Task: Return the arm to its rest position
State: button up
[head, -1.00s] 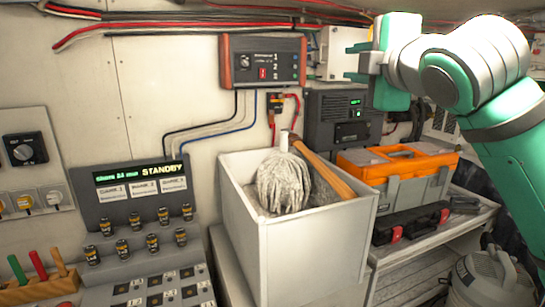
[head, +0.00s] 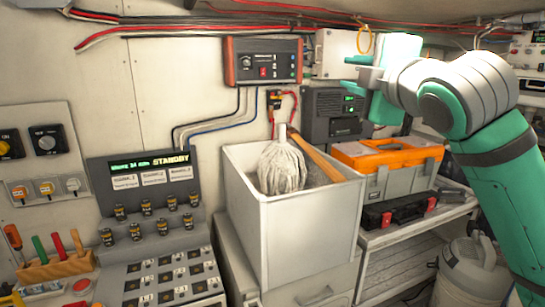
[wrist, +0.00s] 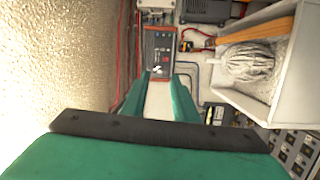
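My arm (head: 468,95) is raised and bent at the right of the head view. Its green gripper (head: 352,72) points left, held up near the wall above the orange-lidded toolbox. In the wrist view the two green fingers (wrist: 160,88) stand apart with a clear gap between them. Nothing is held in that gap. The gripper appears clear of the things around it, though its distance from the wall is hard to judge.
A white bin (head: 300,235) with a mop (head: 282,168) stands below and left of my gripper. An orange-lidded toolbox (head: 388,157) rests on a bench. A red-ended control box (head: 264,62) and cables (head: 225,24) are on the wall. A ribbed canister (head: 472,270) stands lower right.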

jog(key=w+a+f+m+t, duration=0.1)
jog(key=w+f+m, duration=0.15)
jog(key=f, duration=0.65)
jog(key=w+f+m+t+y, duration=0.1)
jog(key=f+m, duration=0.3)
jog(key=f, duration=0.4)
jog(key=w+a+f+m+t, duration=0.1)
jog(key=f+m, duration=0.2)
jog(key=f, duration=0.6)
jog(key=s+a+f+m+h, duration=0.2)
jog(key=s+f+m, duration=0.1)
jog(key=f, duration=0.5)
jog(key=s+a+f+m+h, duration=0.1)
jog(key=s+a+f+m, duration=0.15)
jog(key=f, duration=0.65)
jog(key=s+a+f+m+h, duration=0.1)
jog(key=s+f+m+h, duration=0.15)
jog(key=f, duration=0.55)
jog(key=s+a+f+m+g, duration=0.2)
jog(key=s+a+f, duration=0.1)
jog(key=s+f, duration=0.65)
jog(key=s+a+f+m+g, duration=0.15)
jog(key=s+a+f, duration=0.25)
jog(key=s+f, duration=0.6)
jog(key=s+a+n+g+y, duration=0.1)
jog(key=s+n+g, duration=0.1)
jog(key=s, duration=2.1)
jog(key=shift+s+f, duration=0.2)
jog(key=shift+f, duration=0.1)
